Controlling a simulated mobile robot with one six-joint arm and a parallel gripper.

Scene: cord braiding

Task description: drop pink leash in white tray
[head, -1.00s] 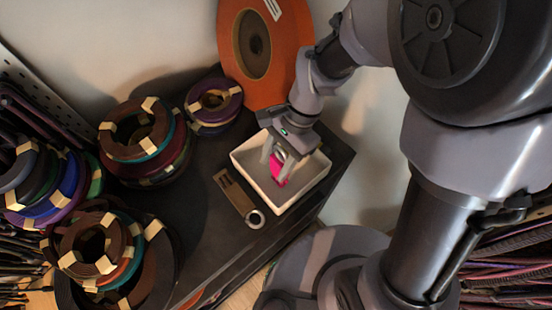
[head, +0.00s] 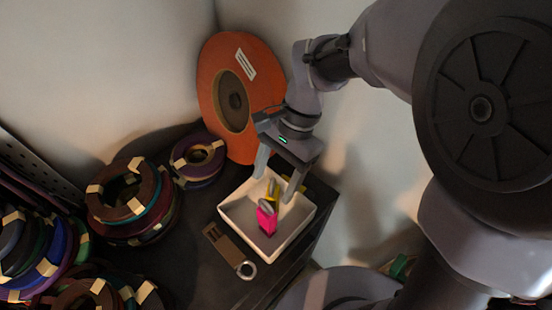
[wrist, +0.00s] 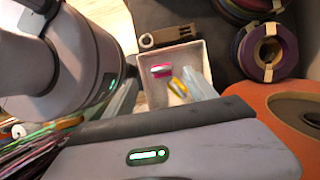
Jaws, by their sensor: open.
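The pink leash (head: 267,218) is a small bright bundle lying inside the white tray (head: 291,238) on the dark bench. A yellow item (head: 272,190) lies beside it in the tray. In the wrist view the pink leash (wrist: 161,70) and the yellow item (wrist: 177,87) rest on the floor of the tray (wrist: 203,54). My gripper (head: 277,188) is open over the tray, its fingers apart and no longer touching the pink leash. Part of the tray's far side is hidden by my gripper.
A tag with a metal ring (head: 246,269) lies on the bench left of the tray. A large orange spool (head: 208,83) leans on the wall behind. Several cord coils (head: 135,216) are stacked to the left. A strip of bench between the coils and tray is clear.

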